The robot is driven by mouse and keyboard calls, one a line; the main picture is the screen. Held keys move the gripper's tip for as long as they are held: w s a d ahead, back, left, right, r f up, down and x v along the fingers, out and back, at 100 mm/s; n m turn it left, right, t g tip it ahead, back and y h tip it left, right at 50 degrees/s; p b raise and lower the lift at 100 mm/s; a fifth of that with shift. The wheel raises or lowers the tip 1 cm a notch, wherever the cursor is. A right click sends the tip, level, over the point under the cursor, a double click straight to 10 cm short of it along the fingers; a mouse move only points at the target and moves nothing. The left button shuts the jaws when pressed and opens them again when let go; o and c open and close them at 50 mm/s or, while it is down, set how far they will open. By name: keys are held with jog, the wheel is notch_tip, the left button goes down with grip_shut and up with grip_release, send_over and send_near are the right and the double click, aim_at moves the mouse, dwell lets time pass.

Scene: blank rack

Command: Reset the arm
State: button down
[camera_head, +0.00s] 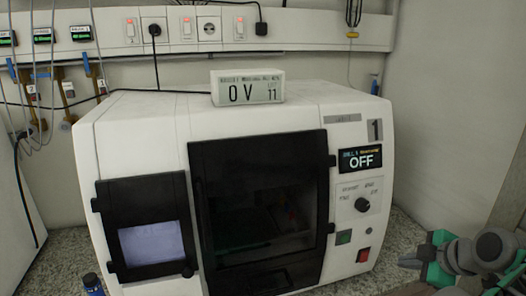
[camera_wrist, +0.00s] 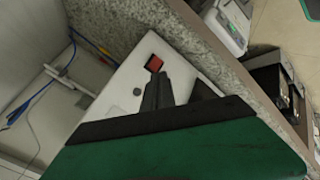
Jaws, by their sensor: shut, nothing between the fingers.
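My gripper (camera_wrist: 172,82) shows in the wrist view as dark fingers beyond a black and green body. It is shut and empty. In that view the fingers overlap the white front of the machine, near its red switch (camera_wrist: 154,63); I cannot tell the gap between them. In the head view, grey and green parts of my arm (camera_head: 462,256) are at the lower right, beside the machine's right side.
A large white machine (camera_head: 258,118) with dark doors and an OFF display (camera_head: 361,159) fills the middle of the speckled counter (camera_head: 402,236). A small display box (camera_head: 247,88) stands on top. Cables hang from the wall panel (camera_head: 290,27). A small dark bottle (camera_head: 93,284) stands at lower left.

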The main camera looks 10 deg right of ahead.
jog(key=s+a+f+m+g, duration=0.1)
jog(key=s+f+m+g, duration=0.2)
jog(key=s+f+m, duration=0.55)
jog(key=s+a+f+m+g, duration=0.1)
jog(key=s+f+m+g, duration=0.25)
jog(key=m, duration=0.95)
jog(key=w+a+r+n+p, duration=0.1)
jog(key=w+a+r+n, duration=0.1)
jog(key=a, duration=0.7)
jog(key=w+a+r+n+p, duration=0.1)
jog(key=w+a+n, duration=0.3)
jog(key=a, duration=0.6)
jog(key=w+a+r+n+t+p, duration=0.1)
jog(key=w+a+r+n, duration=0.3)
jog(key=a, duration=0.6)
jog(key=shift+a+n, duration=0.15)
jog(key=shift+n, duration=0.2)
